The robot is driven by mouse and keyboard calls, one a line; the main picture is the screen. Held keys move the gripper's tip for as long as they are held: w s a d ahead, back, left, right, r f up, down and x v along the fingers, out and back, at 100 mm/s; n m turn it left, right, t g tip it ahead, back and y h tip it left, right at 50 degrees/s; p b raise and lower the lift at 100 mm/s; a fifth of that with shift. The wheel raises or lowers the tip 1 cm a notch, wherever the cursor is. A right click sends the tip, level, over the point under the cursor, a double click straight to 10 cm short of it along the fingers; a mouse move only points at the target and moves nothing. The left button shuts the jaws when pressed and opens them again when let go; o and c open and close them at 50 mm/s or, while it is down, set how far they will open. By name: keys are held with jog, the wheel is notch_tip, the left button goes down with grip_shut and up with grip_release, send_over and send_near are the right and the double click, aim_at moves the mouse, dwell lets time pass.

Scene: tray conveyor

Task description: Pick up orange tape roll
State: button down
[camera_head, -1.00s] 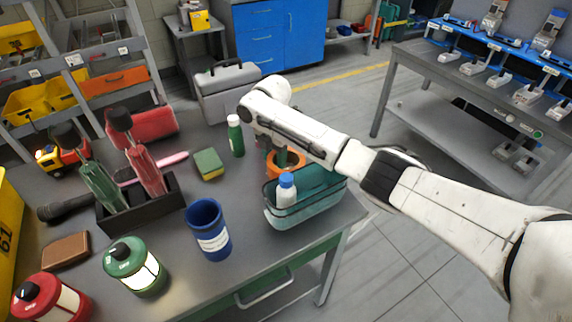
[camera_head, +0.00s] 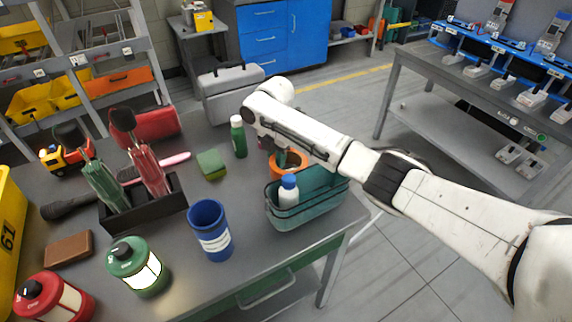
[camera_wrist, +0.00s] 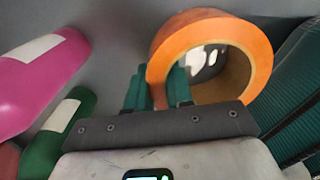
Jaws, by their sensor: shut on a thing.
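The orange tape roll (camera_head: 287,163) is at the back edge of the teal basket (camera_head: 312,208), partly hidden by my arm in the head view. In the wrist view the tape roll (camera_wrist: 213,30) shows as a wide orange ring. My gripper (camera_wrist: 158,88) has its teal fingers at the ring's left wall, one outside and one inside the hole, and is shut on it. Whether the roll touches the table or basket cannot be told.
A white bottle with a blue cap (camera_head: 289,191) stands in the basket. A green bottle (camera_head: 238,138), a sponge (camera_head: 211,165) and a blue cup (camera_head: 210,232) stand left of it. A pink bottle (camera_wrist: 38,80) shows in the wrist view. The table's right edge is close.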

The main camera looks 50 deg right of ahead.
jog(key=shift+r, duration=0.1)
notch_tip(320, 180, up, 10)
jog(key=shift+f+b, duration=0.1)
jog(key=shift+b, duration=0.3)
dwell(0.5)
